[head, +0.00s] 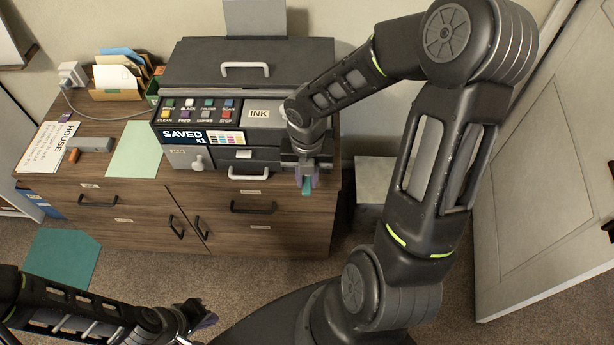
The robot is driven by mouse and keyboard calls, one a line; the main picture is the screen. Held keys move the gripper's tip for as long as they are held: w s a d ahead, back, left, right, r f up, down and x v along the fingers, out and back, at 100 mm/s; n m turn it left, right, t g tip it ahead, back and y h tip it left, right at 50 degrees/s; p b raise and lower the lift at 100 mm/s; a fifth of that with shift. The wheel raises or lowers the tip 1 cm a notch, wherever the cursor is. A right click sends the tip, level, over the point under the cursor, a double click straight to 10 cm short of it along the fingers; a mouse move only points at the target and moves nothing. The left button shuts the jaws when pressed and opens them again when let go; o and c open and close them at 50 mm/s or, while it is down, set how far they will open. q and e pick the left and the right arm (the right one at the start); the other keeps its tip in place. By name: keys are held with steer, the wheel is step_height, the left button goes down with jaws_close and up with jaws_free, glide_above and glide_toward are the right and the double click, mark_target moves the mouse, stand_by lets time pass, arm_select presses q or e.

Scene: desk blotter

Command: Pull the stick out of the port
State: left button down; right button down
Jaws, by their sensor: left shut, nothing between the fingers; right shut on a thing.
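My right gripper (306,180) is at the right front corner of the dark printer (262,162), above the cabinet's front edge. It is shut on a small teal stick (307,187), whose end shows between the fingertips. The port cannot be made out; my gripper and wrist cover that part of the printer's front, so I cannot tell whether the stick is in it or clear of it. The printer's screen (203,138) reads "SAVED x1". My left gripper (205,321) is shut and empty, low at the front, away from the printer.
The wooden cabinet (130,205) carries the printer, a green sheet (135,150), a grey block (91,144), a "HOUSE" paper (48,148) and a card holder (118,92). A teal mat (62,256) lies on the floor. A white door (545,160) stands at right.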

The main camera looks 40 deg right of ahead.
steer(key=shift+r+p, duration=1.3)
steer(key=shift+r, duration=0.2)
steer(key=shift+f, duration=0.1)
